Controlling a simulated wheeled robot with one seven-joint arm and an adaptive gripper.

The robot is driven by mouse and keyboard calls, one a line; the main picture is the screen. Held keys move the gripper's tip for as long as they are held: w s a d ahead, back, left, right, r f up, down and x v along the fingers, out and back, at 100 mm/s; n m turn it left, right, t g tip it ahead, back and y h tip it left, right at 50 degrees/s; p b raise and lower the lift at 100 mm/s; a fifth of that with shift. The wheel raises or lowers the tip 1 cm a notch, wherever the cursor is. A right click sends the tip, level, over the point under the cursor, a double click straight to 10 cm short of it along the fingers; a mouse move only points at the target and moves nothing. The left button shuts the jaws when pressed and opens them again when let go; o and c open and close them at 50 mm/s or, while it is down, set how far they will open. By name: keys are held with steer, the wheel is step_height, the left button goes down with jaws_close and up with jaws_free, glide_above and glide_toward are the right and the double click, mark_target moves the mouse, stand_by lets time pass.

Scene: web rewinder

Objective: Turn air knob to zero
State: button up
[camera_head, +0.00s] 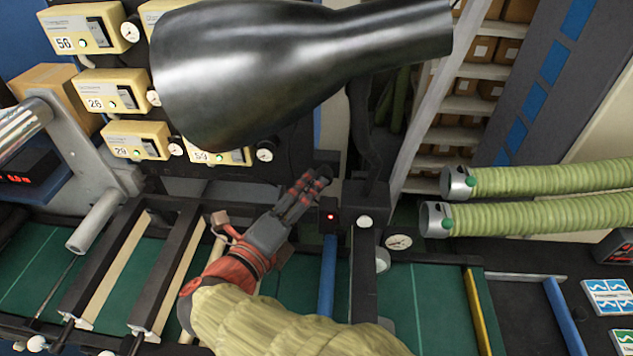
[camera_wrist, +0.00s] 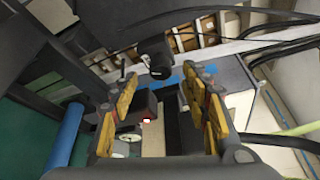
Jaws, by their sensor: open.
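My gripper (camera_head: 306,192) reaches toward a black post (camera_head: 371,190) and a small black box with a red light (camera_head: 329,217) in the head view. A white round part (camera_head: 365,221) and a dial gauge (camera_head: 398,242) sit beside them. In the wrist view my gripper (camera_wrist: 166,84) is open and empty, its yellow-padded fingers wide apart. A dark, rounded, knob-like part (camera_wrist: 155,58) shows beyond and between the fingers, apart from them. I cannot tell for sure whether it is the air knob. Its setting is not readable.
A large black duct (camera_head: 290,65) hangs over the gripper in the head view. Yellow control boxes with gauges (camera_head: 112,92) are at the left. Two green hoses (camera_head: 550,215) end at the right. Dark frame bars (camera_head: 165,270) and a blue bar (camera_head: 327,275) cross the green bed.

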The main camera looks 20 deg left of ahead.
steer(key=s, duration=0.6)
steer(key=shift+a+r, duration=0.25)
steer(key=shift+r, duration=0.1)
steer(key=shift+s, duration=0.1)
